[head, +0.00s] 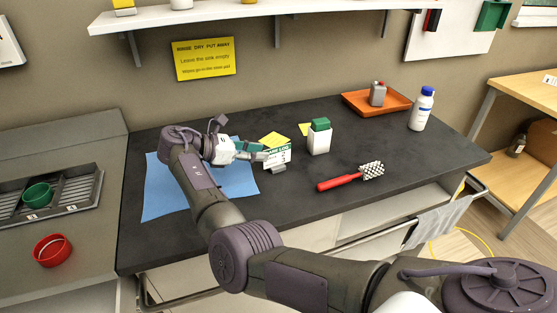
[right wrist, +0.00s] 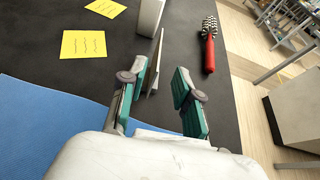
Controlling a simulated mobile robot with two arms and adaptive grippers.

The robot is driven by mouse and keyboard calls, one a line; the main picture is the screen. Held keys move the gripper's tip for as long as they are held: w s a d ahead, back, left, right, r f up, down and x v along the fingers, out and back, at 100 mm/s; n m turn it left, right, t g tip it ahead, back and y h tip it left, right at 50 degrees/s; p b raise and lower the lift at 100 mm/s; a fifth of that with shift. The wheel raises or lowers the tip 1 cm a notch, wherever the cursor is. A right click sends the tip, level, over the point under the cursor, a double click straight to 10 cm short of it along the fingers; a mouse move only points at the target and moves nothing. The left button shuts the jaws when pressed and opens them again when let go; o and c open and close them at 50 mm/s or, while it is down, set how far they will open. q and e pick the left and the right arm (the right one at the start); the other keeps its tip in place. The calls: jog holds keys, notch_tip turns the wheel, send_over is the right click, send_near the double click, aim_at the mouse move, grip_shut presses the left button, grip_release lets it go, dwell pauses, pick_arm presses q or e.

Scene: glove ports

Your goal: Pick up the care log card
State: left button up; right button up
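The care log card (head: 278,157), white with a green header, stands upright on the dark counter in the head view. In the right wrist view the card (right wrist: 155,62) shows nearly edge-on, reaching between the fingertips and closer to the left-hand finger. My right gripper (head: 256,151) is at the card's left side in the head view. In the right wrist view the right gripper (right wrist: 162,76) is open, with a clear gap to the right-hand finger. Whether the left-hand finger touches the card I cannot tell. My left gripper is not in view.
A white box with a green top (head: 319,137) stands just right of the card. Yellow notes (head: 275,140) lie behind it. A red-handled brush (head: 345,179), a white bottle (head: 421,110) and an orange tray (head: 358,103) are further right. A blue mat (head: 165,200) lies under my arm.

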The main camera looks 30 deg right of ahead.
aim_at(278, 166)
jog(key=shift+x, duration=0.9)
jog(key=p+x, duration=0.1)
jog(key=x, duration=0.4)
jog(key=shift+p, duration=0.3)
jog(key=shift+d, duration=0.15)
grip_shut()
